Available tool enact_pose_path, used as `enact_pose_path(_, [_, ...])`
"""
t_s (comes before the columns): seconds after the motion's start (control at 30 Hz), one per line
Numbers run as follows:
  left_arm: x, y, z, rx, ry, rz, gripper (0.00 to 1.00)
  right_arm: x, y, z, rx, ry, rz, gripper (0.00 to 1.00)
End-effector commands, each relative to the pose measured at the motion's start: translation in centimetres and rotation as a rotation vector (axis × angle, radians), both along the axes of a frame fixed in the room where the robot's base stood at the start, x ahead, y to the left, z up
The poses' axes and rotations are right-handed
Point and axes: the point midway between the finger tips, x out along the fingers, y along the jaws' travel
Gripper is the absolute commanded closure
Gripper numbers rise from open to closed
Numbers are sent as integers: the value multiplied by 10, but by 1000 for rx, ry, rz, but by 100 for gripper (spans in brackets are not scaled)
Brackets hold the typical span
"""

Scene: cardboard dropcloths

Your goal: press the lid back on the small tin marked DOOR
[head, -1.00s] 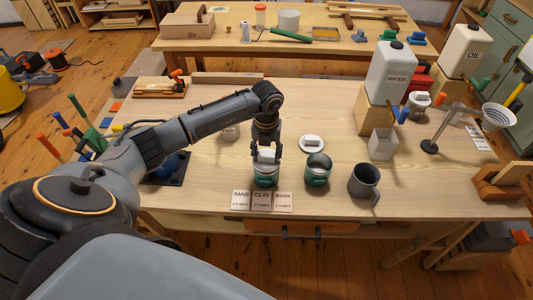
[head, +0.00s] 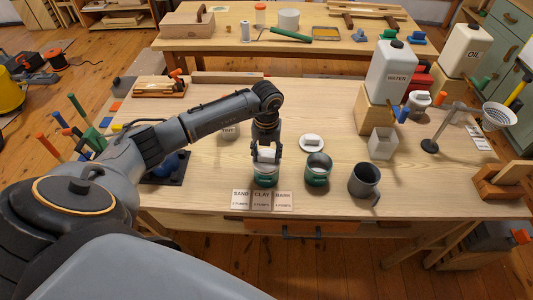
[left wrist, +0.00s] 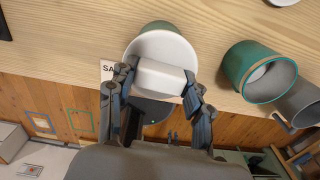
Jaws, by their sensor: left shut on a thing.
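My left gripper (head: 266,150) is shut on the block-shaped handle of a white lid (left wrist: 148,48). The lid is over the mouth of a small green tin (head: 265,180); I cannot tell whether it is fully seated. In the left wrist view the gripper (left wrist: 158,88) has a finger at each end of the handle, and the green tin (left wrist: 153,27) shows behind the lid's far edge. The tin's marking is too small to read. A second green tin (head: 317,178) stands open just to the right. My right gripper is out of view.
Another white lid (head: 311,147) lies behind the open tin. A grey mug (head: 364,182) stands to its right. Cards reading SAND, CLAY and BARK (head: 262,201) lie at the front edge. The WATER jug (head: 389,72) is at the right.

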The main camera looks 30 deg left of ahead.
Motion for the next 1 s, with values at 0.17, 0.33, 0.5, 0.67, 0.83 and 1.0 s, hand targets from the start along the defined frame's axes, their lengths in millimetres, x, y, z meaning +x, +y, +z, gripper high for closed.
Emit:
enact_pose_path(0.17, [0, 0, 0, 0, 0, 0, 68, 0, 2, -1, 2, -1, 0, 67])
enact_pose_path(0.33, [0, 0, 0, 0, 0, 0, 68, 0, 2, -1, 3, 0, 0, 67])
enact_pose_path(0.5, [0, 0, 0, 0, 0, 0, 23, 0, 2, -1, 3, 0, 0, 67])
enact_pose_path(0.67, [0, 0, 0, 0, 0, 0, 23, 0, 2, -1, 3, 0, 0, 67])
enact_pose_path(0.83, [0, 0, 0, 0, 0, 0, 5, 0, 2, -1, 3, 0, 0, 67])
enact_pose_path(1.0, [0, 0, 0, 0, 0, 0, 0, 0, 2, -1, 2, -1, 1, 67])
